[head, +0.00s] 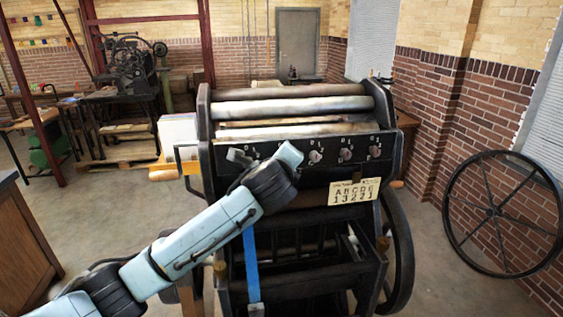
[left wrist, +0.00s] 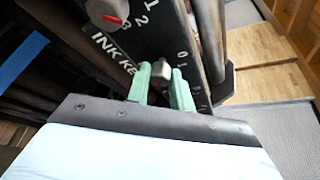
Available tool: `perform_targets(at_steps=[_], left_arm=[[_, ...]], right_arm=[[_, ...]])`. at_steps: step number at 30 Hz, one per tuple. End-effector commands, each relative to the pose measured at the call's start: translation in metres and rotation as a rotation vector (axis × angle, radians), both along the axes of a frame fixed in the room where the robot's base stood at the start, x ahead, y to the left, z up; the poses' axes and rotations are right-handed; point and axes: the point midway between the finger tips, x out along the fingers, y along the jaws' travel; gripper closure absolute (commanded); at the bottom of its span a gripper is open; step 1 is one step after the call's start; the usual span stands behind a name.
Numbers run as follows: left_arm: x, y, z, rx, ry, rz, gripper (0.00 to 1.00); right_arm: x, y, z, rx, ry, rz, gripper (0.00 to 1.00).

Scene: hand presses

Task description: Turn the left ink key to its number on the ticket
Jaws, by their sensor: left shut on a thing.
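The press (head: 292,106) has a black ink-key panel (head: 391,141) across its front. A row of grey keys shows there, including a middle key (head: 315,157). My left gripper (head: 263,156) is at the panel's left end and hides the keys behind it. In the left wrist view its green fingers (left wrist: 161,88) are shut on the end key (left wrist: 161,70), a grey knob. Its pointer reading cannot be made out. The neighbouring key (left wrist: 108,12) has a red pointer. The ticket (head: 354,191) below the panel reads A B C D E over 1 3 2 2 1. My right gripper is not in view.
Rollers (head: 290,106) lie above the panel. A blue strap (head: 251,262) hangs below my left arm. A large spoked wheel (head: 492,212) leans by the brick wall at right. A wooden cabinet (head: 22,240) stands at left. Floor is clear between cabinet and press.

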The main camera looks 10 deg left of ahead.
Motion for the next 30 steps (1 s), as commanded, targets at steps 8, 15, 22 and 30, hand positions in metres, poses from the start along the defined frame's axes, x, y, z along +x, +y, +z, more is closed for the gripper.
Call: perform_targets(at_steps=[8,15,22,30], left_arm=[[-0.0002,0.0000,-0.0021,0.015,0.010,0.001,1.00],[-0.0002,0.0000,-0.0021,0.014,0.010,0.001,0.75],[0.0000,0.0000,-0.0011,0.013,0.007,0.001,0.56],[-0.0029,-0.0004,0.0003,0.012,0.005,0.000,0.56]], right_arm=[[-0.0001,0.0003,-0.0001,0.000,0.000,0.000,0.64],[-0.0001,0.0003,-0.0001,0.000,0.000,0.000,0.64],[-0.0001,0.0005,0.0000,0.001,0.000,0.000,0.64],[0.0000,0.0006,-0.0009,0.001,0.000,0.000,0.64]])
